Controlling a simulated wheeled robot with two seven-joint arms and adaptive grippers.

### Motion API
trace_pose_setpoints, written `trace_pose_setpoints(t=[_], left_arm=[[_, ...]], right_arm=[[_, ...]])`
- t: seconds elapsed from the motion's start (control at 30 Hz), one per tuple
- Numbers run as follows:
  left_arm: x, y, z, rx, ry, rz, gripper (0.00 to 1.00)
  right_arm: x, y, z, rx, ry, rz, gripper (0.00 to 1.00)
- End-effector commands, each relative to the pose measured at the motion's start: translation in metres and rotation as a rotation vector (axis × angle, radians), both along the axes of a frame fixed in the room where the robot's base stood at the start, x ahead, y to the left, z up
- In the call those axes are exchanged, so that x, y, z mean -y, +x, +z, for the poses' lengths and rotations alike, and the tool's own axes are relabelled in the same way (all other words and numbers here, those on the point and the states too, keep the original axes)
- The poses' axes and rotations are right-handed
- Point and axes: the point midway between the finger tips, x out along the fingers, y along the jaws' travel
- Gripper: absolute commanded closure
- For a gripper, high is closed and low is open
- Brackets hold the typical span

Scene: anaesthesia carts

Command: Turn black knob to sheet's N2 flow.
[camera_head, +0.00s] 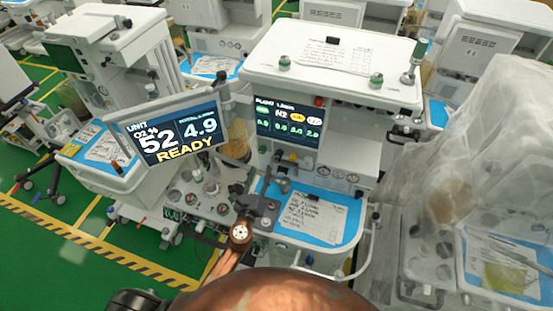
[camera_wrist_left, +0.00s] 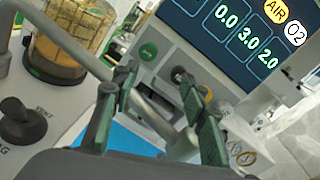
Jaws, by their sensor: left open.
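The machine's flow display (camera_head: 289,122) has a column marked N2. In the left wrist view the flow display (camera_wrist_left: 252,35) reads 0.0, 3.0 and 2.0 in the columns that show. The sheet (camera_head: 312,217) lies on the blue tray; its handwriting is too small to read surely. My left gripper (camera_head: 262,190) is in front of the panel below the display. In its wrist view the left gripper (camera_wrist_left: 160,85) is open and empty, fingers apart. A dark knob (camera_wrist_left: 180,75) on the panel shows beyond the fingers, close to the right one. My right gripper is out of view.
A monitor (camera_head: 178,130) reading 52 and 4.9 stands left of my gripper. A black vent/bag knob (camera_wrist_left: 22,122) and an amber canister (camera_wrist_left: 75,38) are at the wrist view's left. A green button (camera_wrist_left: 147,52) is on the panel. A plastic-draped cart (camera_head: 475,170) stands right.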

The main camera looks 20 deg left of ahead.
Motion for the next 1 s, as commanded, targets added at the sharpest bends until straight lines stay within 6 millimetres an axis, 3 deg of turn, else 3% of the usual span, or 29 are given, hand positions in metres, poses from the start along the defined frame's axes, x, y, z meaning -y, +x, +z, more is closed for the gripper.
trace_pose_setpoints(t=[0.1,0.2,0.7,1.0], left_arm=[[0.029,0.009,-0.004,-0.002,0.169,-0.082,0.60],[0.039,0.015,-0.006,-0.003,0.226,-0.108,0.60],[0.041,0.082,-0.006,-0.002,0.228,-0.109,0.60],[0.042,0.089,-0.006,-0.003,0.226,-0.108,0.60]], right_arm=[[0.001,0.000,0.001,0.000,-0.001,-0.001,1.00],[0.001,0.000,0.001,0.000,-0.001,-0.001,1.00],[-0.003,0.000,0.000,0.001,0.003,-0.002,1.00],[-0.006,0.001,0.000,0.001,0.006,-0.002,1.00]])
